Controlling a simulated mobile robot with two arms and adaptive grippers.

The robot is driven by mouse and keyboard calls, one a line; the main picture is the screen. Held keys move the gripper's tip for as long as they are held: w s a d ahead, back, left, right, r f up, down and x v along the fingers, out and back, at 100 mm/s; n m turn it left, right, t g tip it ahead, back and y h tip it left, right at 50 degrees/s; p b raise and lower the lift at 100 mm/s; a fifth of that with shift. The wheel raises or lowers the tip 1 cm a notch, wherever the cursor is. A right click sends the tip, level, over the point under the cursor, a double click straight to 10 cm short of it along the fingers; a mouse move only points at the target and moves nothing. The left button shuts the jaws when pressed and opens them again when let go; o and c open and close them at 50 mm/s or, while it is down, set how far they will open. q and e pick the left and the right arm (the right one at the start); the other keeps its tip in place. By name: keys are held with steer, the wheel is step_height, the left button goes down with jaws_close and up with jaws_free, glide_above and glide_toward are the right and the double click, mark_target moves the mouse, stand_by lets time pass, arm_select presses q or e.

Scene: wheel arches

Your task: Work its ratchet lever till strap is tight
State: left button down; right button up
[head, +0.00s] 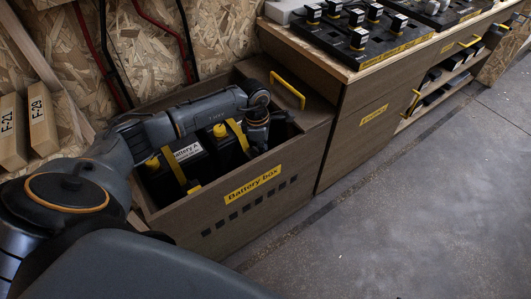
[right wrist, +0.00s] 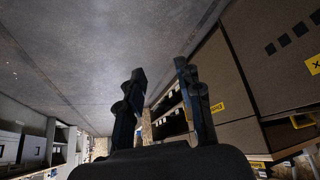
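The battery box (head: 225,220) is a brown, open-topped box with a yellow "Battery box" label on its front. Inside are two dark batteries: Battery A (head: 187,153) with a white label, and another (head: 222,150) to its right. A yellow strap (head: 173,166) runs over Battery A and another yellow strap (head: 238,137) over the second battery. My left gripper (head: 257,143) points down into the box at the right of the second strap; its fingertips are too dark to read. I cannot make out a ratchet lever. My right gripper (right wrist: 162,85) is open and empty, away from the box.
A yellow handle (head: 287,91) sits at the box's back right. A brown cabinet (head: 360,115) with dark battery trays (head: 355,38) on top adjoins it. Red and black cables hang on the chipboard wall (head: 150,50). The grey floor (head: 400,220) in front is clear.

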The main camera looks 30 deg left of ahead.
mark_target(253, 150)
arm_select(q)
steer(key=shift+f, duration=0.5)
steer(key=shift+f+b, duration=0.15)
steer(key=shift+b, duration=0.2)
arm_select(e)
steer(key=w, duration=0.1)
steer(key=w+a+r+t, duration=0.1)
steer(key=w+r+t, duration=0.1)
steer(key=w, duration=0.1)
steer(key=shift+a+y, duration=0.2)
steer(key=shift+y, duration=0.2)
arm_select(q)
steer(key=shift+a, duration=0.15)
